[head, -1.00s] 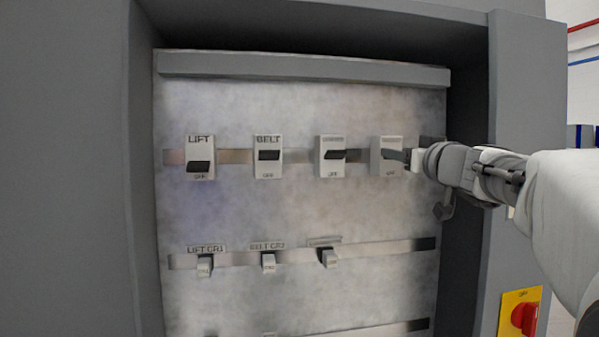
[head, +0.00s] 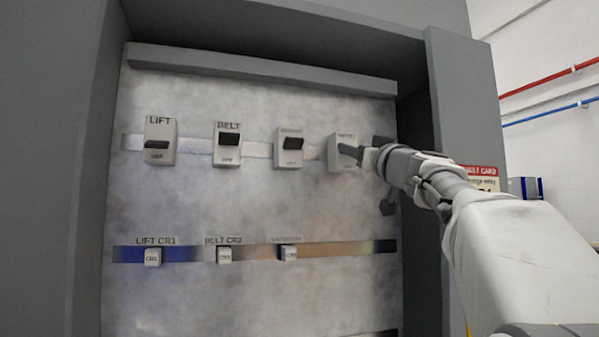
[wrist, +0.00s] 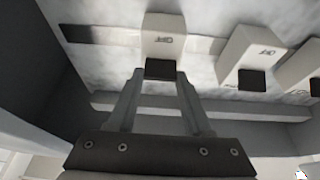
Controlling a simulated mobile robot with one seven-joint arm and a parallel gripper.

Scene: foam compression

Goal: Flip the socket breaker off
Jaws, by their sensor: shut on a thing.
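The rightmost top-row breaker (head: 337,160) is a pale box, its label too blurred to read as the socket one. My gripper (head: 356,153) is at its front, covering its lever in the head view. In the wrist view, which is upside down, the same breaker (wrist: 163,30) shows its OFF mark. Its dark lever (wrist: 160,68) sits between the fingertips of my gripper (wrist: 160,76), at the end away from OFF. My gripper is shut on this lever.
To the left are the LIFT breaker (head: 159,157), its lever low near OFF, the BELT breaker (head: 227,156) and a third breaker (head: 289,150), both with levers higher. Small CR switches (head: 224,256) line a lower rail. The cabinet's right wall (head: 440,140) stands close to my arm.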

